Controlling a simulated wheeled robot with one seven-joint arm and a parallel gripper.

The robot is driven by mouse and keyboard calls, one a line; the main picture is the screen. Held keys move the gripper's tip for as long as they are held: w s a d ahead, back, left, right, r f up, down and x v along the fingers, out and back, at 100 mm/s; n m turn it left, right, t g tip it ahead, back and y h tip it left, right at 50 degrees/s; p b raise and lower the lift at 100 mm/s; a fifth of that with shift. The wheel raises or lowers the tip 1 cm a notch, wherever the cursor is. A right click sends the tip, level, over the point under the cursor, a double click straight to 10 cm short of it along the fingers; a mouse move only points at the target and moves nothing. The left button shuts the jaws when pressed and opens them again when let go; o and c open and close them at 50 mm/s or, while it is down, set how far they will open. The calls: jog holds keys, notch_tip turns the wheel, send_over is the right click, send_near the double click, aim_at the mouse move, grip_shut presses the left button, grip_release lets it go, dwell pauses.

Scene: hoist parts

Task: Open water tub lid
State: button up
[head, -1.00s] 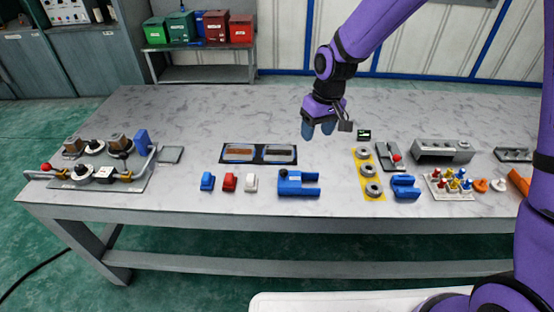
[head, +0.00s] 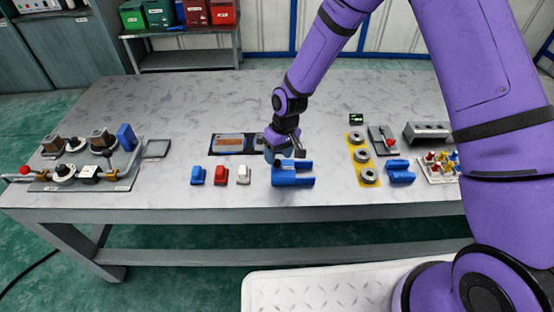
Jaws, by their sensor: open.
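No thing in view can be told for sure as the water tub or its lid. A dark two-part tray (head: 231,151) lies on the table, with a brown panel in its left part; my gripper hides most of its right part. A blue fork-shaped block (head: 292,180) with a dark knob lies just in front of it. My gripper (head: 282,156) is open and points down at the tray's right end, behind the blue block. Whether it touches either cannot be told.
A blue, a red and a white small block (head: 244,175) stand left of the fork-shaped block. A yellow strip with grey rings (head: 367,177) lies to the right. A fixture board (head: 120,178) is at the far left. The table's rear left is clear.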

jog(key=shift+s+a+f, duration=0.1)
jog(key=shift+a+f, duration=0.1)
jog(key=shift+f, duration=1.05)
jog(key=shift+c, duration=0.2)
grip_shut()
jog(key=shift+s+d, duration=0.15)
jog(key=shift+d, duration=3.35)
jog(key=shift+o, duration=0.2)
grip_release()
notch_tip(320, 180, up, 11)
jog(key=w+d, duration=0.1)
jog(key=shift+d+f, duration=0.2)
jog(key=shift+d, duration=0.2)
jog(key=shift+r, duration=0.1)
